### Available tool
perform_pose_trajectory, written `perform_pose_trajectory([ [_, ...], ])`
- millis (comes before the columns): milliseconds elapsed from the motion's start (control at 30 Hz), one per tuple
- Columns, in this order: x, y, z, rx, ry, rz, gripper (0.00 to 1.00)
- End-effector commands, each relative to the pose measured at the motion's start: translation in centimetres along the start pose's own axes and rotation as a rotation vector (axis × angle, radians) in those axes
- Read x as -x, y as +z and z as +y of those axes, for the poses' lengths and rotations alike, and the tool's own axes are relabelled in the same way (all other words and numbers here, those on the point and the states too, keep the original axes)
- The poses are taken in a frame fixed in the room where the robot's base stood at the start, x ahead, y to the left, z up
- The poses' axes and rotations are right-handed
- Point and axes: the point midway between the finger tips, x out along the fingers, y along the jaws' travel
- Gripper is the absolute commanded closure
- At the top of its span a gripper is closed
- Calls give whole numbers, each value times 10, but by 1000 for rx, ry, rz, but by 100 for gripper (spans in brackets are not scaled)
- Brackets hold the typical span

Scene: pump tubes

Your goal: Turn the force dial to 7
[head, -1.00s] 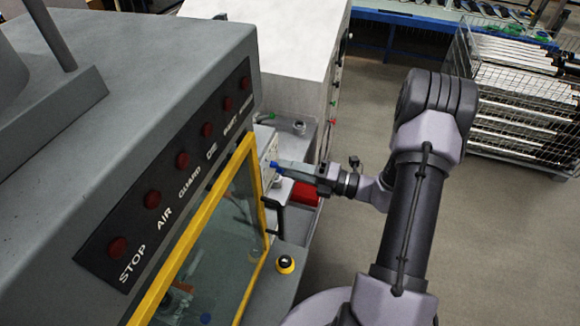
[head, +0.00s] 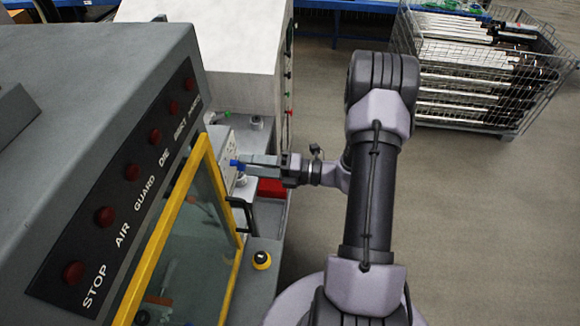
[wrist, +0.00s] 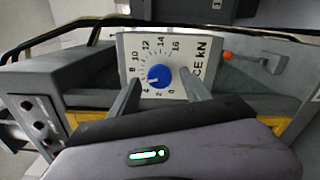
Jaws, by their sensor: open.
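The force dial is a blue knob (wrist: 159,76) on a white plate (wrist: 181,52) with a printed scale from 0 to 16 and the letters kN. I cannot read the knob's pointer surely. My gripper (wrist: 161,80) is open, with one finger on each side of the knob and a gap to it on both sides in the wrist picture. In the head view the blue knob (head: 236,164) shows at the tips of my gripper (head: 246,165), which points left at it. Whether the fingers touch the knob cannot be told.
A yellow-framed guard window (head: 172,225) and a panel of red buttons (head: 105,216) are on the grey machine at left. A red block (head: 272,188) lies below my gripper. Open floor lies right, before a wire cage (head: 480,80).

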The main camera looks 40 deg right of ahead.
Motion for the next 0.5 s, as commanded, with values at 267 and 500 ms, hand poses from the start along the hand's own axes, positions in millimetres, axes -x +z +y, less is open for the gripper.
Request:
perform_pose_trajectory([
  [267, 79, 1, -1, 1, -2, -8, 44],
  [500, 146, 0, -1, 0, -2, -3, 44],
])
